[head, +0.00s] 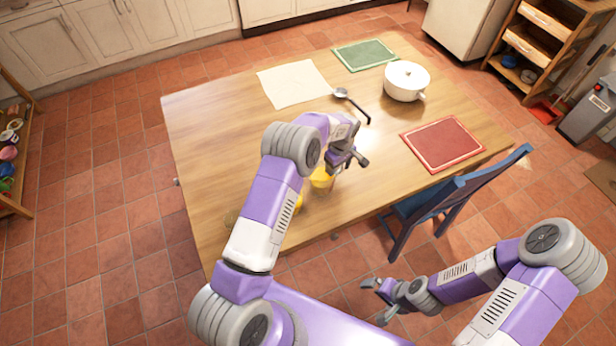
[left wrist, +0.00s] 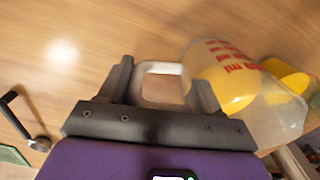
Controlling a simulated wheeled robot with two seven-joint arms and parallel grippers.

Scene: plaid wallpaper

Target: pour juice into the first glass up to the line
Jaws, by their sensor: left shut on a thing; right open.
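A clear jug (left wrist: 222,80) with red ml markings holds yellow juice. My left gripper (head: 347,158) is shut on the jug's pale handle (left wrist: 160,68), which shows between its fingers in the left wrist view. In the head view, yellow juice (head: 321,178) shows just below this gripper, over the table's near part. Another yellow patch (head: 298,204) shows beside my left forearm, partly hidden by it. In the left wrist view a yellow thing (left wrist: 287,76) shows beyond the jug. I cannot clearly make out a glass or its line. My right gripper (head: 376,297) is open and empty, off the table.
The wooden table (head: 210,130) bears a pale cloth (head: 293,84), a ladle (head: 354,106), a white lidded pot (head: 406,82), a green mat (head: 365,55) and a red mat (head: 443,143). A blue chair (head: 450,200) stands at the near right edge. The table's left part is clear.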

